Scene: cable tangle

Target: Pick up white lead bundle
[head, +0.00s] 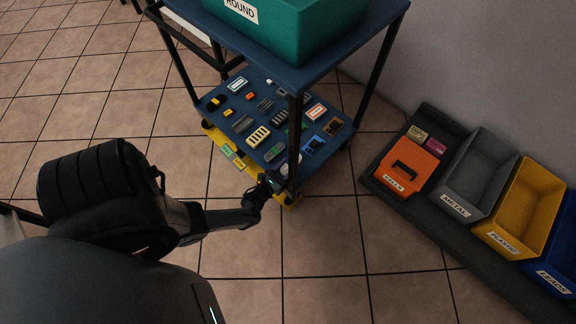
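A small whitish item (291,168) lies at the front corner of the cart's blue lower shelf (207,104), partly hidden behind the cart's dark post. It may be the white lead bundle, but it is too small to tell. My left gripper (271,182) is at the shelf's front edge, just left of the whitish item and close to the post. Its fingers are small and dark, so I cannot tell whether they are open or shut. My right gripper is not in view.
Several small electronic parts cover the shelf. A green bin (290,30) stands on the cart's top shelf. At the right, a dark platform (455,258) holds an orange toolbox (407,166) and grey (475,205), yellow (515,240) and blue (553,276) bins. The tiled floor between is clear.

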